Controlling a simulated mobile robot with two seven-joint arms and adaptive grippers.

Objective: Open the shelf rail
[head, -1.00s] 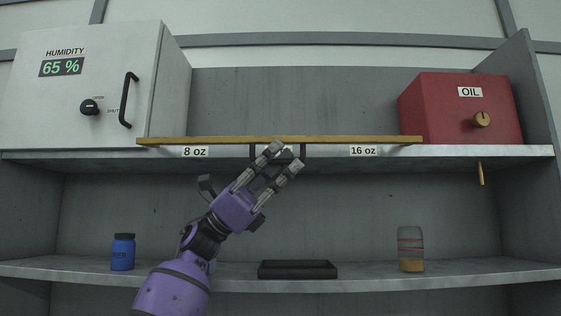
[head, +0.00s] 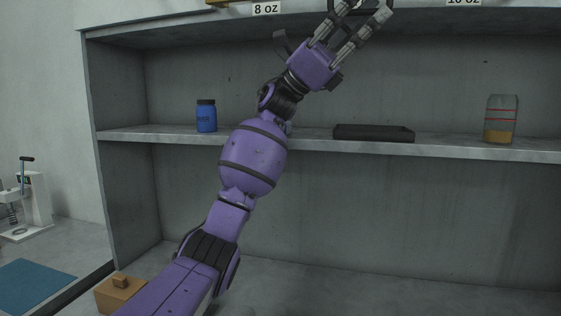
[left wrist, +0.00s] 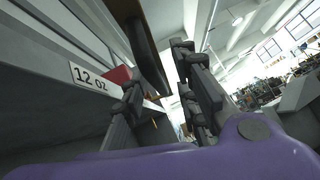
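The shelf rail is a yellow-brown bar; only a sliver of it (head: 222,2) shows at the top edge of the head view. In the left wrist view its dark handle (left wrist: 148,55) lies between the fingers of my left gripper (left wrist: 158,75). My left gripper (head: 360,14) is at the top of the head view, fingers spread, around the handle area; contact with the handle cannot be told. My right gripper is out of view.
The middle shelf (head: 300,144) holds a blue bottle (head: 206,116), a black tray (head: 373,133) and a jar with amber contents (head: 501,119). A wooden box (head: 121,294) and a blue mat (head: 35,287) lie lower left. A red box (left wrist: 117,75) shows behind the label.

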